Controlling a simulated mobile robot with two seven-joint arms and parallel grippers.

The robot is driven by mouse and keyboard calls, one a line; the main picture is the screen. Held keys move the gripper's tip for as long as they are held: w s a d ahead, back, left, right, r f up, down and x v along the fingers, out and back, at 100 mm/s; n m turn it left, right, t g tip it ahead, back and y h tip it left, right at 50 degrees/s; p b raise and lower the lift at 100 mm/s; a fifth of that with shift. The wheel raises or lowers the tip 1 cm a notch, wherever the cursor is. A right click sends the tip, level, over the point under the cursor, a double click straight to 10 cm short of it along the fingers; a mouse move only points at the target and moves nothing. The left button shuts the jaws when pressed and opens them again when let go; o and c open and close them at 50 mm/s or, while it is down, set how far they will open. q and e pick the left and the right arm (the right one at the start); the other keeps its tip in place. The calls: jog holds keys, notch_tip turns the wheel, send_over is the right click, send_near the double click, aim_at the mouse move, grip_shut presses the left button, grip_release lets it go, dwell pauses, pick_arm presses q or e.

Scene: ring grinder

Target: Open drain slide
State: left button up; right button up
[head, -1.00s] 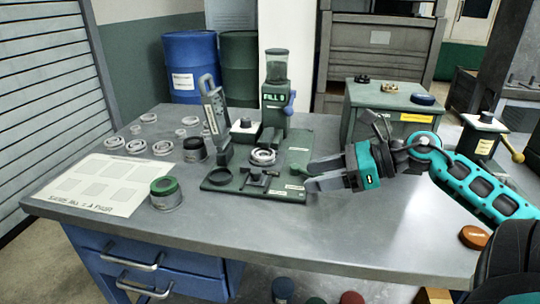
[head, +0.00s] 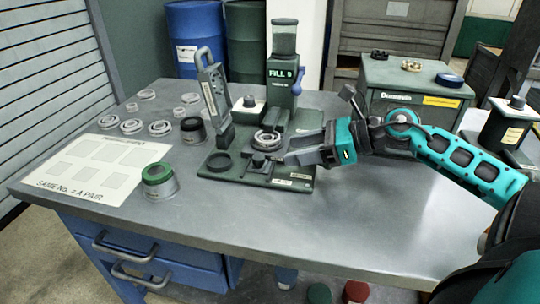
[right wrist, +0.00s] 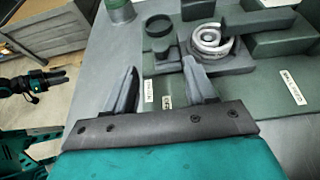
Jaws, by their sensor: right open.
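The green fixture plate (head: 228,176) lies on the grey table and carries a metal ring (head: 266,139). A small dark slide-like block (head: 259,163) sits in front of the ring; I cannot tell for certain that it is the drain slide. In the right wrist view the block (right wrist: 166,57) lies just ahead of my fingers, beside the ring (right wrist: 211,38). My right gripper (head: 284,158) is open and low over the plate's right side. Contact with the block cannot be made out. My left gripper (right wrist: 45,82) seems to show at the wrist view's left edge, off the table.
A FILL column (head: 283,75) stands behind the plate, and a grey handled upright (head: 213,95) at its left. A green-topped cup (head: 158,180), loose rings (head: 133,126) and a white sheet (head: 85,170) lie left. The table's front right is clear.

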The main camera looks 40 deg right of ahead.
aim_at(260, 157)
jog(key=shift+x, duration=3.55)
jog(key=shift+c, duration=0.4)
grip_shut()
